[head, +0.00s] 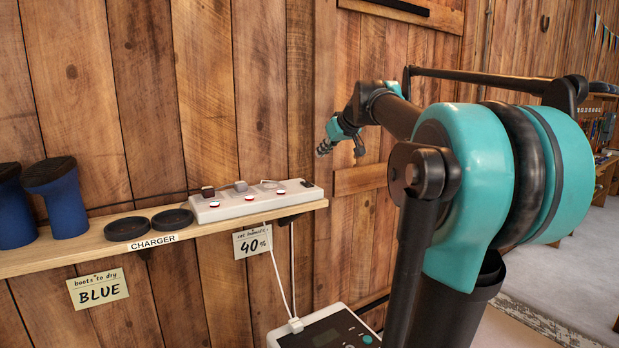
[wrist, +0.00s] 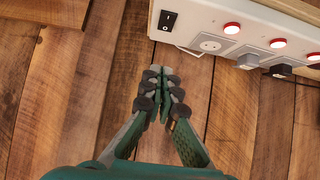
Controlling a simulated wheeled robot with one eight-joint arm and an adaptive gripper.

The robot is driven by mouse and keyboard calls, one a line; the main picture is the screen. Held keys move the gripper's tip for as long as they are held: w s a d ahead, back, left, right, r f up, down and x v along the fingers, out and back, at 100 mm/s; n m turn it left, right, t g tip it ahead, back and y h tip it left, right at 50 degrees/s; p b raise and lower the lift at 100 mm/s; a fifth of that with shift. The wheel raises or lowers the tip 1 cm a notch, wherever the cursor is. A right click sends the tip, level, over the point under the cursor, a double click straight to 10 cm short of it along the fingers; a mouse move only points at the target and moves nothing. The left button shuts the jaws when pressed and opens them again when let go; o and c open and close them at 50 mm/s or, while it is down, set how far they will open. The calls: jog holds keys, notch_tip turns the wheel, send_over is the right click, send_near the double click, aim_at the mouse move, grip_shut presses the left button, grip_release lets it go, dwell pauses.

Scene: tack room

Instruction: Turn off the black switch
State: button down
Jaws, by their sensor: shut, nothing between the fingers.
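The black switch (wrist: 168,21) is a small rocker with white marks at the end of a white power strip (wrist: 212,22); its on or off position is too small to tell. In the head view the black switch (head: 306,183) is at the right end of the power strip (head: 242,207) on the shelf. My gripper (head: 322,150) is above and slightly right of that end, apart from it. In the wrist view my gripper (wrist: 160,76) is shut and empty, its fingertips below the switch in the picture.
Several red round buttons (wrist: 232,28) line the strip, with a grey plug (wrist: 248,61) and a black plug (wrist: 281,70). The wooden shelf (head: 85,248) also holds blue boots (head: 57,200) and black round pads (head: 127,229). A white device (head: 322,330) stands below, with cables running up.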

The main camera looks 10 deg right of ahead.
send_over(308, 184)
jog(key=f, duration=0.6)
jog(key=shift+s+f, duration=0.2)
jog(key=shift+f, duration=0.05)
notch_tip(308, 184, down, 3)
jog(key=shift+d+f, duration=0.1)
jog(key=shift+f, duration=0.25)
jog(key=shift+w+f, duration=0.15)
jog(key=shift+f, duration=0.15)
jog(key=shift+w+a+r, duration=0.25)
jog(key=shift+w+a, duration=0.15)
jog(key=shift+w, duration=0.35)
